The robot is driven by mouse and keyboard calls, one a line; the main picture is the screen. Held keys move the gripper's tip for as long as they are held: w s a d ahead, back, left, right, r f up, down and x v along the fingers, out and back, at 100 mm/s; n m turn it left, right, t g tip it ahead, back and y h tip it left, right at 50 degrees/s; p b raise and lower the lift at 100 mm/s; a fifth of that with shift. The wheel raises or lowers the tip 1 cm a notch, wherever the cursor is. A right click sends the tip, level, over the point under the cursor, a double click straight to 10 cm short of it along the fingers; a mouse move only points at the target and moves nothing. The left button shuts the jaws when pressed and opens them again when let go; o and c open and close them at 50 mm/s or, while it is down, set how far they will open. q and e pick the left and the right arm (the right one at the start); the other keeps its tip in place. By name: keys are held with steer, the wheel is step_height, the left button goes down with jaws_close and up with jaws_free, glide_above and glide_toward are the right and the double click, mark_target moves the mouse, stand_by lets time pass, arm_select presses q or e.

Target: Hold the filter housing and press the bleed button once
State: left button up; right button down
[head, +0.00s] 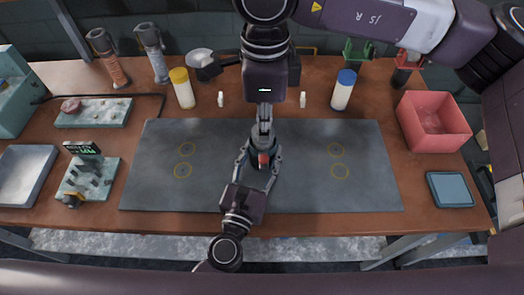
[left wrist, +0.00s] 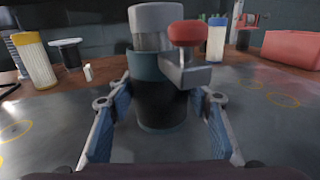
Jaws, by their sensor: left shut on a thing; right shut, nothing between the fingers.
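The filter housing (left wrist: 160,98) stands upright on the grey mat, a dark teal-black cylinder with a grey cap. A red bleed button (left wrist: 186,32) sits on a grey side bracket facing the left wrist camera. The button also shows in the head view (head: 263,158). My left gripper (head: 261,156) is shut on the housing, one finger on each side of its body. My right gripper (head: 265,122) is shut and empty, pointing down at the housing's top from the far side. I cannot tell whether its tips touch the cap.
The grey mat (head: 212,195) is otherwise clear. Behind it stand a yellow-capped bottle (head: 184,92), a blue-capped bottle (head: 343,93) and two small white vials. A red bin (head: 433,122) and blue tray (head: 450,190) are at right. Instruments (head: 88,178) stand at left.

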step_height(320, 180, up, 12)
stand_by(0.6)
arm_select(q)
steer(key=o, duration=1.3)
steer(key=shift+s, duration=0.1)
